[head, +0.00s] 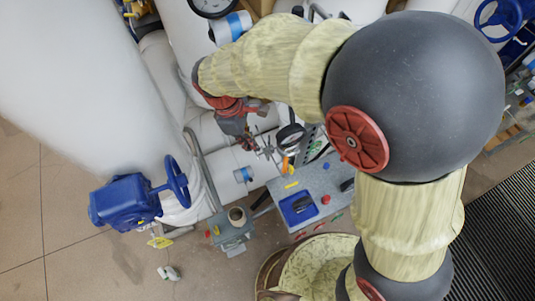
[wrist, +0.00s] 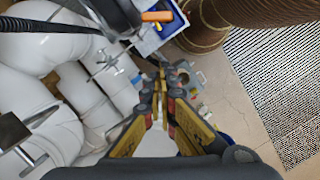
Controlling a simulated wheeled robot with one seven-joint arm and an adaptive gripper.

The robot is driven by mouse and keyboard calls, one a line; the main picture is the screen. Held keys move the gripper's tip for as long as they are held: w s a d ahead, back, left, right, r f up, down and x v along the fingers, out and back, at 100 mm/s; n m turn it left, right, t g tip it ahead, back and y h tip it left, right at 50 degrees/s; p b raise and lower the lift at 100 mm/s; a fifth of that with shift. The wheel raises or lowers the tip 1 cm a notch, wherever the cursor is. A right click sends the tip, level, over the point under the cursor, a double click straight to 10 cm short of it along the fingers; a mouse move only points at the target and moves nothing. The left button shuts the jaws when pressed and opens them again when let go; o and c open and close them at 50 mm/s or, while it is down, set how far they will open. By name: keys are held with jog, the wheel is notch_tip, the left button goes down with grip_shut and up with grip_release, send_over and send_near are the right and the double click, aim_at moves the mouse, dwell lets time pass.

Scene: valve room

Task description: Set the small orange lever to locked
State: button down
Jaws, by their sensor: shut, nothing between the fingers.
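The small orange lever (head: 285,165) stands above the back-left part of a grey panel in the head view. In the wrist view an orange handle (wrist: 157,16), which looks like the same lever, is at the top, seen close to horizontal. My gripper (wrist: 163,88) is shut and empty, with its yellow-sided fingers together in the middle of the wrist view. It is apart from the orange handle, which lies beyond the fingertips. In the head view my gripper (head: 252,145) is left of the lever and partly lost among pipes. The lever's locked mark cannot be made out.
The grey panel (head: 336,178) carries a blue tray (head: 291,217) and a red knob (head: 326,199). A gauge (head: 290,137) and white pipes (head: 160,88) crowd around my gripper. A blue valve (head: 125,202) stands at left. Open floor (head: 60,265) lies at lower left.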

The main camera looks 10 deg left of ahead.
aim_at(285, 165)
jog(key=d+f+p, duration=0.2)
jog(key=d+f, duration=0.4)
jog(key=f, duration=0.3)
jog(key=shift+d+f, duration=0.2)
jog(key=shift+f, duration=0.1)
jog(key=shift+d, duration=0.1)
jog(key=shift+s+d+n, duration=0.15)
jog(key=shift+n, duration=0.25)
